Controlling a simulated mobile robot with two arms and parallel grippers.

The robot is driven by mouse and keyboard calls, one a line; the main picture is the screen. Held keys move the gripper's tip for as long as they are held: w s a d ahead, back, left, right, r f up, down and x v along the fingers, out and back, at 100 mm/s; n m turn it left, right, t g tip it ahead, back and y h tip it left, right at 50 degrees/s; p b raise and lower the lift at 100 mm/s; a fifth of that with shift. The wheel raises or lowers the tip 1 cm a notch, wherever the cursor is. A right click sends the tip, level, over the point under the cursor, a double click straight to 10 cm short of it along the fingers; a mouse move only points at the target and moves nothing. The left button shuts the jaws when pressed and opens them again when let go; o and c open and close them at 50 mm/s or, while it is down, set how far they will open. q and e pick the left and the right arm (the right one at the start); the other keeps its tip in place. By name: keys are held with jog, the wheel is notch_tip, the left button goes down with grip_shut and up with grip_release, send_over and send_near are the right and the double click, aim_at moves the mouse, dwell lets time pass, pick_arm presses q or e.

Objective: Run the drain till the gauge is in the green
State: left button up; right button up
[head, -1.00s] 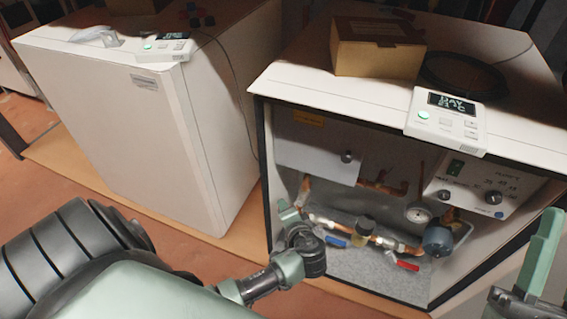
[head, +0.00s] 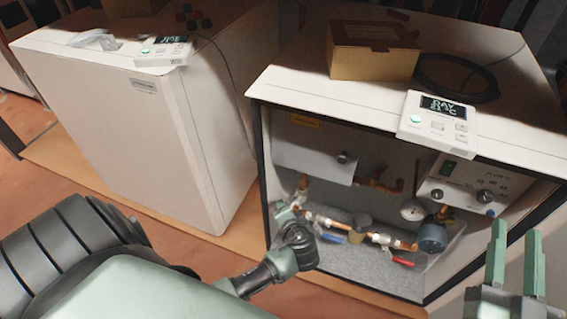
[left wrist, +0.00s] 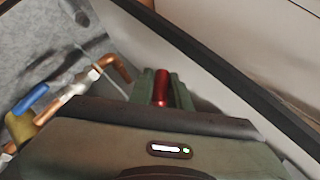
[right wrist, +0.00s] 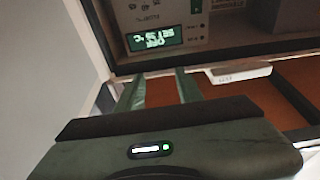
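The round white gauge (head: 413,210) sits on the copper pipework inside the open right-hand unit; its needle and green zone are too small to read. My left gripper (head: 284,212) is at the left end of the pipework. In the left wrist view, its fingers (left wrist: 161,88) stand on both sides of a red handle (left wrist: 161,86), apparently touching it. The gripper hides this handle in the head view. A blue lever (head: 332,238) and another red lever (head: 403,261) lie further right along the pipe. My right gripper (head: 515,260) is open and empty, right of the unit.
A blue-grey round part (head: 432,238) and a control panel (head: 465,185) are right of the gauge. A thermostat (head: 438,121), cardboard box (head: 373,52) and black coil (head: 457,78) are on top. A closed white unit (head: 120,130) stands left. The cabinet's side walls flank the pipework.

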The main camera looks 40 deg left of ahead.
pick_arm(q)
jog(key=shift+o, duration=1.2)
jog(key=shift+r, duration=0.1)
